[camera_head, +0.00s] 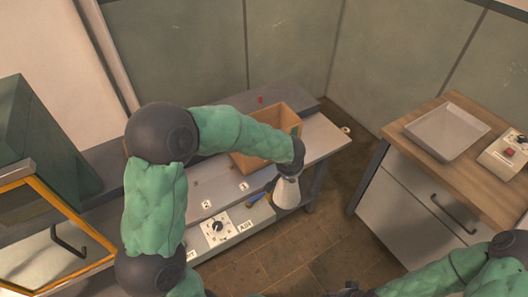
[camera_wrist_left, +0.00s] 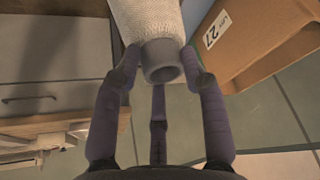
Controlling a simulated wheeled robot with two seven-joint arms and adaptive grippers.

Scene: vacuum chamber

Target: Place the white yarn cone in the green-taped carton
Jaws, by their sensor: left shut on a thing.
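The white yarn cone (camera_head: 288,194) hangs beyond the front edge of the bench in the head view. In the left wrist view the pale textured cone (camera_wrist_left: 148,18) has its grey tube end towards my palm. My left gripper (camera_wrist_left: 163,66) is shut on the cone near that end; in the head view it is mostly hidden under the wrist. The open brown carton (camera_head: 275,120) stands on the bench behind my left forearm, which hides part of it. The carton (camera_wrist_left: 260,45) shows a "27" label in the wrist view; I cannot clearly make out its tape. The cone is outside the carton.
The grey bench (camera_head: 318,140) carries a small red object (camera_head: 260,99) behind the carton. A control panel with a dial (camera_head: 217,228) is on its front. At right, a wooden-topped cabinet (camera_head: 398,137) holds a grey tray (camera_head: 447,132) and a switch box (camera_head: 507,153). Floor lies between.

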